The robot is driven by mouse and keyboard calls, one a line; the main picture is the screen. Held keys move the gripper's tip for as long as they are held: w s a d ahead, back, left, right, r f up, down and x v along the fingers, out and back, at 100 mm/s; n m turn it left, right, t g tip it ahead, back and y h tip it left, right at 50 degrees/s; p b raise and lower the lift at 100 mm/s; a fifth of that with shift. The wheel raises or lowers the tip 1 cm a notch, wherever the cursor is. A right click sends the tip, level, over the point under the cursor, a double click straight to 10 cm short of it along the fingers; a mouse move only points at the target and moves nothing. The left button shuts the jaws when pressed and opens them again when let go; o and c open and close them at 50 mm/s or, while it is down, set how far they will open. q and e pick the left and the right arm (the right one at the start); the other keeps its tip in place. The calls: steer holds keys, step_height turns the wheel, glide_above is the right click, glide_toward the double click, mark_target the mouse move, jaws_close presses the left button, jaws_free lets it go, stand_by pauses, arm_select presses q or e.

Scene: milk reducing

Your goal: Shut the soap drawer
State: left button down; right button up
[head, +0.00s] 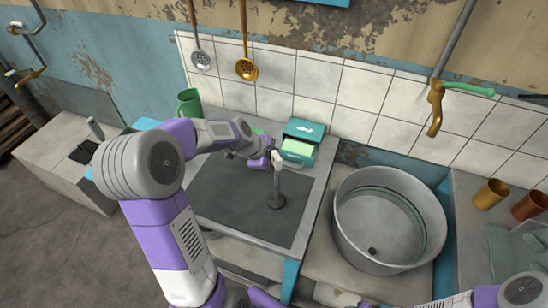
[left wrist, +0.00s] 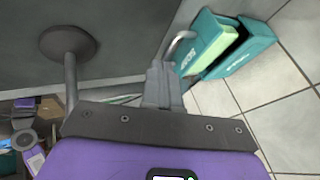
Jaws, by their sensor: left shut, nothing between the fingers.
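The soap box (head: 305,129) is teal and stands at the back of the grey worktop by the tiled wall. Its soap drawer (head: 298,148), with a pale green inside, sticks out toward the front. In the left wrist view the box (left wrist: 248,47) is at the upper right, with the pale green drawer (left wrist: 211,42) out and a dark gap behind it. My left gripper (head: 274,157) is shut and empty, just left of the drawer. In the left wrist view its fingers (left wrist: 167,72) are close to the drawer; I cannot tell whether they touch.
A thin post on a round base (head: 277,200) stands on the worktop close to my left gripper. A green mug (head: 189,102) is at the back left. A large metal tub (head: 391,218) stands to the right. Ladles (head: 246,69) hang on the wall.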

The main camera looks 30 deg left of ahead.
arm_select(q)
steer(key=x, duration=0.5)
steer(key=shift+w+d+f+b, duration=0.1)
steer(key=shift+w+f+b, duration=0.15)
steer(key=shift+b, duration=0.05)
arm_select(e)
steer(key=shift+w+f, duration=0.1)
steer(key=shift+f, duration=0.35)
arm_select(q)
steer(key=shift+w, duration=0.15)
